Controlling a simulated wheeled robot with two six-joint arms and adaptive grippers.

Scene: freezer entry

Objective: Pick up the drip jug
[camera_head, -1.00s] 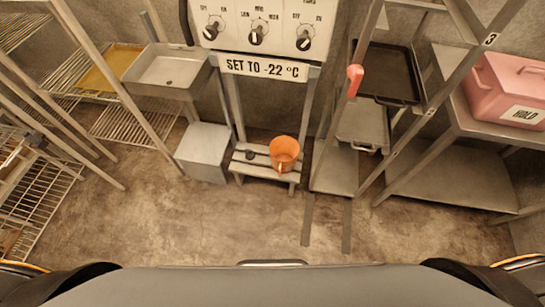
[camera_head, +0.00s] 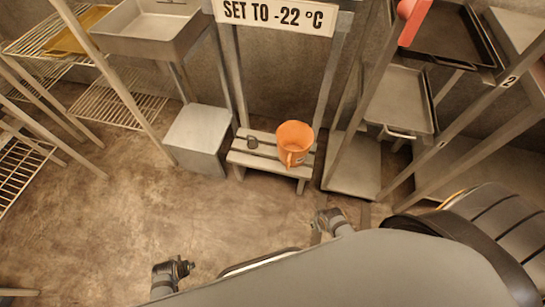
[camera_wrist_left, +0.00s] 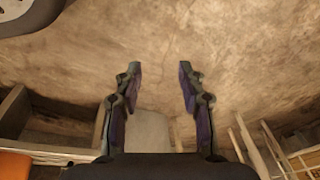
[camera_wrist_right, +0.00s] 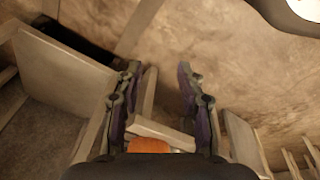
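The orange drip jug (camera_head: 295,144) stands upright on a low slatted stool (camera_head: 262,165) under the "SET TO -22 °C" sign. Its handle faces toward me. The left gripper (camera_head: 178,270) is low in the head view, well apart from the jug. The right gripper (camera_head: 327,221) is nearer, in front of the stool and right of the jug. In the left wrist view the left gripper (camera_wrist_left: 159,80) is open and empty, and part of the jug (camera_wrist_left: 14,166) shows at the lower left. In the right wrist view the right gripper (camera_wrist_right: 158,80) is open and empty, with the jug (camera_wrist_right: 148,146) partly hidden at the bottom.
A grey box (camera_head: 198,138) stands left of the stool. A small dark round object (camera_head: 252,142) lies on the stool beside the jug. Racks with trays (camera_head: 400,98) flank the right side, wire shelves (camera_head: 118,107) the left. The floor (camera_head: 120,210) at front left is clear.

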